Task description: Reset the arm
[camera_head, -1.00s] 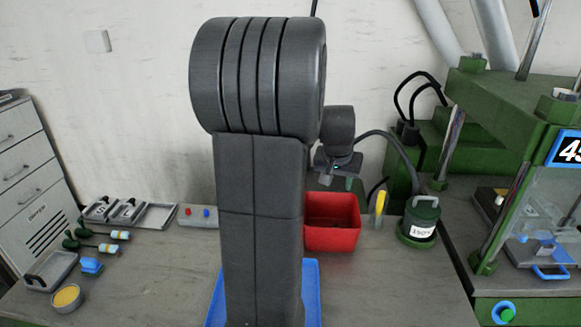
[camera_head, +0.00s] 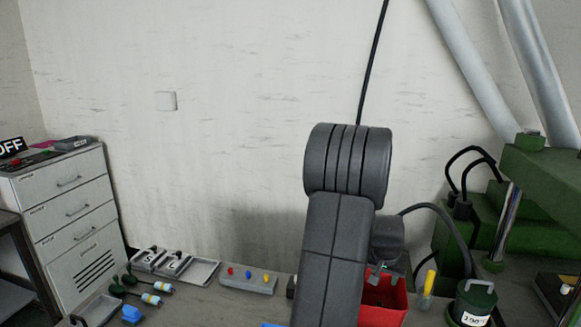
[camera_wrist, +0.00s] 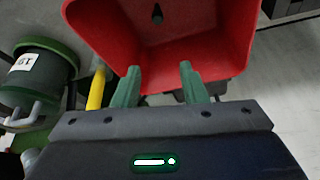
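My gripper (camera_wrist: 158,85) shows in the wrist view with its two green fingers apart and nothing between them. It points toward the red bin (camera_wrist: 240,30), whose inside holds a small dark spot or item. In the head view my arm stands in front of the bench, with the red bin (camera_head: 392,312) partly hidden behind it. The wrist end hangs just above the bin there, and the fingers are too small to judge in that view.
A green pot with a label (camera_head: 475,303) and a yellow-handled tool (camera_head: 428,285) stand right of the bin. Green machinery (camera_head: 540,180) is at the right. A drawer cabinet (camera_head: 75,205) stands far left.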

